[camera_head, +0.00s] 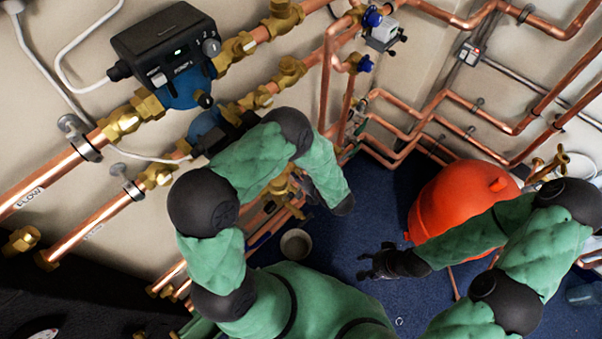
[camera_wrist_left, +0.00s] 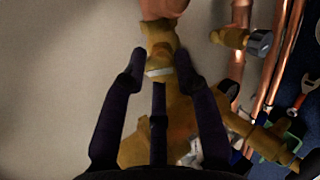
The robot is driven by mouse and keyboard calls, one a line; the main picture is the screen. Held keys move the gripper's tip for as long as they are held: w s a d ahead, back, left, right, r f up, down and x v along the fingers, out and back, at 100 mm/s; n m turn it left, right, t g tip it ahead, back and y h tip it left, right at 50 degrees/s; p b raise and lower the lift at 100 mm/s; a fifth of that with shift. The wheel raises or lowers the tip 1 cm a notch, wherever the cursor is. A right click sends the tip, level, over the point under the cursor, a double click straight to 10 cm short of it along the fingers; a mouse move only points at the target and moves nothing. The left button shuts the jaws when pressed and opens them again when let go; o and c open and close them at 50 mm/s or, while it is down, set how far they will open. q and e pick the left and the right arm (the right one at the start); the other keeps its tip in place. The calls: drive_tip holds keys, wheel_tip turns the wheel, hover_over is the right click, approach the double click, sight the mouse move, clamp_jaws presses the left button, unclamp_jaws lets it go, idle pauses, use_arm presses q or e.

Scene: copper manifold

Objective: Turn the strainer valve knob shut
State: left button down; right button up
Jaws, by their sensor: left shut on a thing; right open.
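In the left wrist view my left gripper (camera_wrist_left: 160,62) is shut on a brass piece of the strainer valve (camera_wrist_left: 182,118), with one dark finger on each side of it. A pale band shows on the brass between the fingertips. I cannot tell how far the knob is turned. In the head view brass fittings (camera_head: 283,186) show partly behind my left arm, and my left gripper is hidden there. My right gripper (camera_head: 378,264) is open and empty above the blue floor, apart from the pipework.
An orange-red vessel (camera_head: 462,202) stands beside my right arm. A small bowl (camera_head: 296,243) sits on the floor between the arms. A black pump unit (camera_head: 165,45) and copper pipes (camera_head: 50,182) line the wall. In the wrist view another valve with a grey-blue cap (camera_wrist_left: 259,42) is close to the right.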

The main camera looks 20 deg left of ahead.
use_arm(q)
drive_tip(key=shift+s+f, duration=0.2)
drive_tip(key=shift+s, duration=0.1)
drive_tip(key=c, duration=1)
unclamp_jaws()
drive_tip(key=shift+w+r, duration=0.1)
drive_tip(key=v, duration=1.2)
